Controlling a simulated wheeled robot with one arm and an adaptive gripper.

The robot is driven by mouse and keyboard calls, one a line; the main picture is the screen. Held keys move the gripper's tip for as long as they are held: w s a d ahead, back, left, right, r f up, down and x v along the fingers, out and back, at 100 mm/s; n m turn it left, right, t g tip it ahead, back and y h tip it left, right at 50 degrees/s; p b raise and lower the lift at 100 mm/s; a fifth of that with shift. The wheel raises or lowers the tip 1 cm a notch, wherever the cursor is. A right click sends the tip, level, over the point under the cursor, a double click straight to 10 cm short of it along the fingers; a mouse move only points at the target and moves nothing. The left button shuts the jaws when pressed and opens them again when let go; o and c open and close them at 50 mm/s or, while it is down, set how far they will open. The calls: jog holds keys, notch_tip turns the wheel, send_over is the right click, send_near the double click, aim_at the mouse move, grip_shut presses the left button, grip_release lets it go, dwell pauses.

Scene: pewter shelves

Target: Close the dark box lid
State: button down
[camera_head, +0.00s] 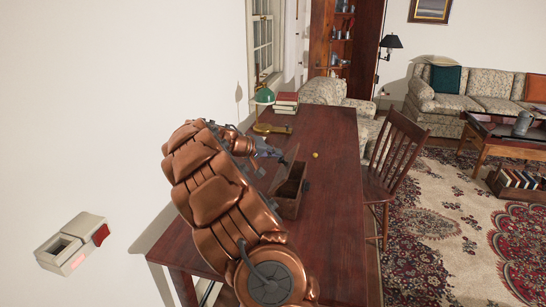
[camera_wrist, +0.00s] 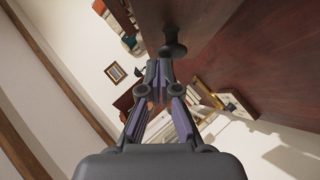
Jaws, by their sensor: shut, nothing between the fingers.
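The dark wooden box (camera_head: 291,194) stands on the desk with its inside showing. Its lid (camera_head: 283,171) is up, tilted on the box's left side. My gripper (camera_head: 268,149) is just beyond and left of the raised lid, above the desk, and partly hidden by my copper arm. In the wrist view the fingers of my gripper (camera_wrist: 158,68) are together with nothing between them. A brown wooden panel (camera_wrist: 205,22), probably the lid, is close ahead with a dark knob (camera_wrist: 173,47) near the fingertips. I cannot tell whether they touch.
The desk (camera_head: 333,150) also holds a green-shaded lamp (camera_head: 264,97), stacked books (camera_head: 286,101) and a small yellow ball (camera_head: 315,155). A wooden chair (camera_head: 397,150) stands at the desk's right edge. A white wall is on the left. The desk's right side is mostly clear.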

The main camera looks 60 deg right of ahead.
aim_at(291, 160)
jog(key=s+b, duration=0.1)
jog(key=m+t+y+b, duration=0.1)
jog(key=b, duration=0.1)
jog(key=s+d+t+b, duration=0.1)
jog(key=shift+s+f+m, duration=0.3)
jog(key=shift+s, duration=0.05)
jog(key=b, duration=0.1)
jog(key=s+t+y+b, duration=0.1)
jog(key=s+m+b, duration=0.1)
jog(key=shift+d+f+t, duration=0.3)
jog(key=shift+f+t, duration=0.05)
jog(key=shift+t, duration=0.05)
jog(key=shift+s+d+f+m+t+y+b, duration=0.3)
jog(key=shift+s+f+m+t+y+b, duration=0.15)
jog(key=shift+s+t+b, duration=0.3)
jog(key=shift+s+d+f+m+t+y+b, duration=0.25)
jog(key=shift+s+f+m+t+y+b, duration=0.15)
jog(key=shift+s+t+b, duration=0.35)
jog(key=shift+w, duration=0.1)
